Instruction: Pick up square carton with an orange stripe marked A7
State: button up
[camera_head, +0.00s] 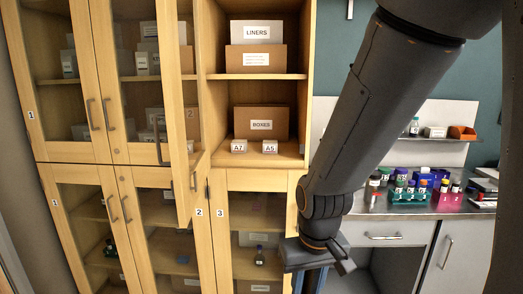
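A small white carton marked A7 (238,147) stands on the middle shelf of the open cabinet bay, near its front edge. Its orange stripe is too small to make out. A similar small white carton marked A5 (270,147) stands just to its right, with a narrow gap between them. My gripper (308,280) is at the bottom of the view, below and to the right of both cartons and apart from them. Its fingers run out of the lower edge of the picture, so its opening is hidden.
A brown box marked BOXES (261,124) stands behind the cartons. A box marked LINERS (257,32) is on the shelf above. A glazed cabinet door (188,90) stands ajar left of the bay. A counter at right holds racks of bottles (409,192).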

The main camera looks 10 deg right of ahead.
aim_at(238, 146)
jog(key=z, duration=0.5)
jog(key=k, duration=0.6)
jog(key=z, duration=0.45)
jog(key=i, duration=0.9)
jog(key=u, duration=1.1)
jog(key=i, duration=0.75)
jog(key=u, duration=0.9)
